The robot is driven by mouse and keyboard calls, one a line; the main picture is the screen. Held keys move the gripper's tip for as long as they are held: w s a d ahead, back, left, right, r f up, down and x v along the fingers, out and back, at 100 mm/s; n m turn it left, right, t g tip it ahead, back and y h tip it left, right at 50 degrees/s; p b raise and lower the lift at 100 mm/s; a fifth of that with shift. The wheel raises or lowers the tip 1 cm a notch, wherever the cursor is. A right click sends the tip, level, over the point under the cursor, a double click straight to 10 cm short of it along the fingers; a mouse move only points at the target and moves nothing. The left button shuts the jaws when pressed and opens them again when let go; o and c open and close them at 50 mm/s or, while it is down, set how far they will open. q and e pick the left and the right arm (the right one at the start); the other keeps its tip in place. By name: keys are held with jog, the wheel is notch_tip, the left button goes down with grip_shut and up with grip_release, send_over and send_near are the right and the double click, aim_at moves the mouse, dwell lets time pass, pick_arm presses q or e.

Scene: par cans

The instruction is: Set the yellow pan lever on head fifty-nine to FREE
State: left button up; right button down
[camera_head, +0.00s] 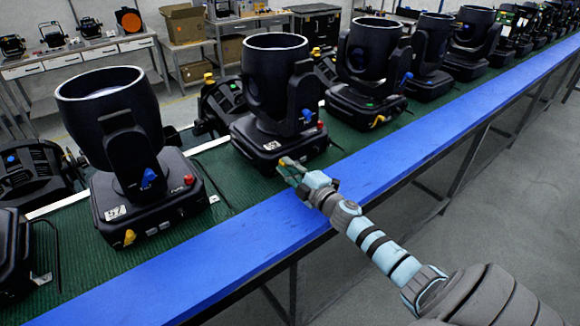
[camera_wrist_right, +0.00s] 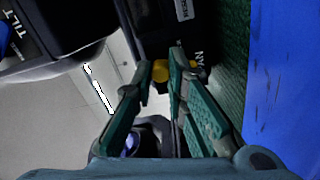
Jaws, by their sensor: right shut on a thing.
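In the right wrist view, the gripper (camera_wrist_right: 162,70) is shut on the yellow pan lever (camera_wrist_right: 160,73), with yellow showing between and beyond the fingertips. I cannot read the lever's setting. My left gripper is not in view.
A neighbouring light (camera_head: 122,150) at the left has a blue lever and a yellow lever. More lights (camera_head: 370,70) continue along the bench to the right. The blue bench edge (camera_head: 235,245) runs under my right forearm. Open grey floor lies in front.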

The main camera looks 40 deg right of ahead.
jog(key=n, duration=0.2)
jog(key=a+n, duration=0.1)
jog(key=n, duration=0.1)
jog(key=shift+a+n, duration=0.2)
jog(key=shift+n, duration=0.1)
jog(key=shift+a+f+n, duration=0.1)
jog(key=shift+a+n, duration=0.2)
jog(key=shift+n, duration=0.8)
jog(key=shift+a+f+n, duration=0.1)
jog(key=shift+a+n, duration=0.15)
jog(key=shift+n, duration=0.85)
jog(key=c, duration=1.6)
grip_release()
